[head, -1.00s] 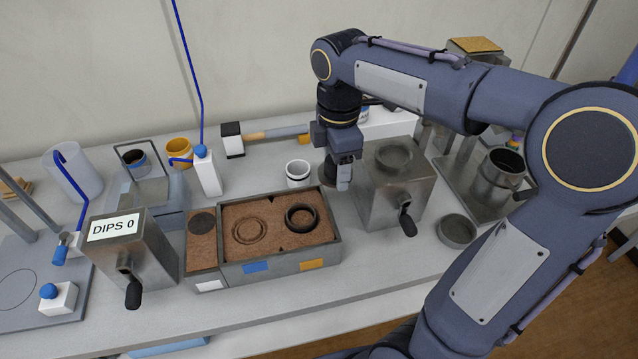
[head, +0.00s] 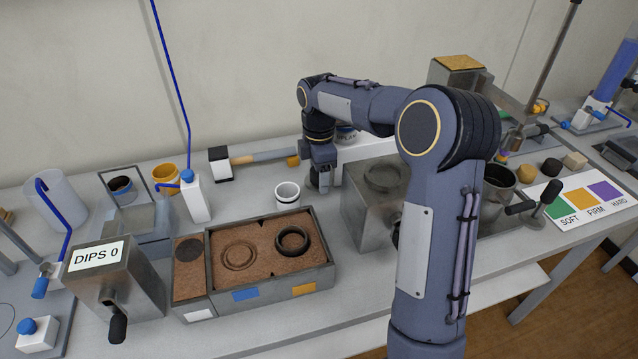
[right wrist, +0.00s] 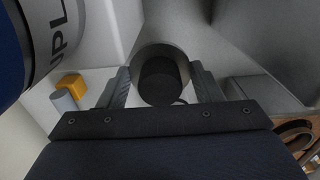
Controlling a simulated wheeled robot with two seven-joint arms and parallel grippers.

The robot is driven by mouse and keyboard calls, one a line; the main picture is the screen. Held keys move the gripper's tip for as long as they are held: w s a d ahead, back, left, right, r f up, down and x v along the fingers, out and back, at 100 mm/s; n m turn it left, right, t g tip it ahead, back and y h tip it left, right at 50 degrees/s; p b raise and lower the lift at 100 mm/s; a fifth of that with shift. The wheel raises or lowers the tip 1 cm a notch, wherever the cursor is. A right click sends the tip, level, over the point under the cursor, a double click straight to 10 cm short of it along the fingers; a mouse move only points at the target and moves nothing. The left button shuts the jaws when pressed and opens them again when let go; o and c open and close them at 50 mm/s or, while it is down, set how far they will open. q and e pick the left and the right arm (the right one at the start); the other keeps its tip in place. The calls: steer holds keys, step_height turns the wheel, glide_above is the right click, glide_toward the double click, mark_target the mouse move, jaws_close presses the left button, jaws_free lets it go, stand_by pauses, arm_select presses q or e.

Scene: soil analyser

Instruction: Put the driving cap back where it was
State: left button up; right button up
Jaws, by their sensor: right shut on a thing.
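The driving cap shows in the right wrist view as a dark round knob (right wrist: 159,82) on a wider grey disc (right wrist: 146,55). My right gripper (right wrist: 160,88) has its two fingers on either side of the knob and is shut on it. My left gripper is in neither view.
A white cup (head: 287,195) stands just left of the gripper. A metal box (head: 372,212) stands close in front on the right. A mallet (head: 262,157) lies behind.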

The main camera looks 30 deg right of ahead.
steer(key=shift+w+d+f, duration=0.1)
steer(key=shift+w+f, duration=0.1)
steer(key=shift+f, duration=1.6)
steer(key=shift+f+b, duration=0.1)
steer(key=shift+b, duration=0.2)
steer(key=o, duration=1.3)
step_height(320, 180, up, 12)
steer(key=shift+r+p, duration=0.1)
steer(key=shift+p, duration=1.15)
